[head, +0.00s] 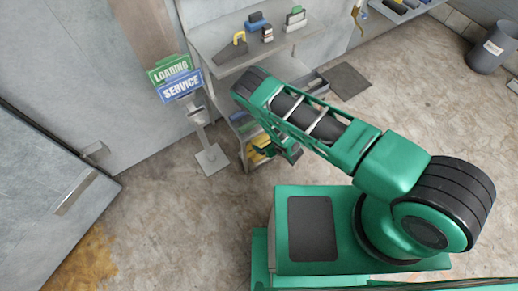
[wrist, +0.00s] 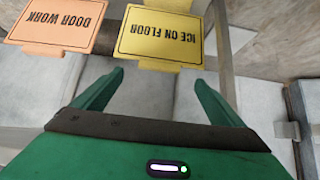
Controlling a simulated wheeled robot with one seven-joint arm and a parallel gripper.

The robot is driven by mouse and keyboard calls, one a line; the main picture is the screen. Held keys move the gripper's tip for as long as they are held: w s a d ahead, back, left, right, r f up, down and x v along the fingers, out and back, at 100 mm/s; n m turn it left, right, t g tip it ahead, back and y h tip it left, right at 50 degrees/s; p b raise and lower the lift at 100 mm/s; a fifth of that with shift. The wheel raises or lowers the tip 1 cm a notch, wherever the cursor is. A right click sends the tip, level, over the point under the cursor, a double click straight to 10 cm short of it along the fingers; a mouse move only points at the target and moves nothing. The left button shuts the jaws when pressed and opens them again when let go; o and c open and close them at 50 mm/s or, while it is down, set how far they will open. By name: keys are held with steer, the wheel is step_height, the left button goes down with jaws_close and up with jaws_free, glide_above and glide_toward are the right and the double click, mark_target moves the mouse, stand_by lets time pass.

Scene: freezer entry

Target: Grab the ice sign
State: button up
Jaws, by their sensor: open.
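The yellow ice sign, reading "ICE ON FLOOR" (wrist: 160,36), appears upside down at the top middle of the wrist view. A small yellow tab hangs from its lower edge, toward my gripper. My gripper (wrist: 159,78) is open and empty. Its two green fingers sit apart below the sign, one to each side of the tab, with no visible contact. In the head view my gripper (head: 279,151) is low beside the shelf unit, partly hidden by my arm. A yellow patch shows behind it there, but I cannot tell whether it is this sign.
An orange "DOOR WORK" sign (wrist: 56,25) is left of the ice sign in the wrist view. A green "LOADING" sign (head: 170,70) and a blue "SERVICE" sign (head: 181,86) stand by the shelf unit (head: 215,45). A dark bin (head: 492,48) is far right.

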mark_target(259, 138)
steer(key=shift+x, duration=3.5)
steer(key=shift+w+r, duration=0.1)
steer(key=c, duration=1.7)
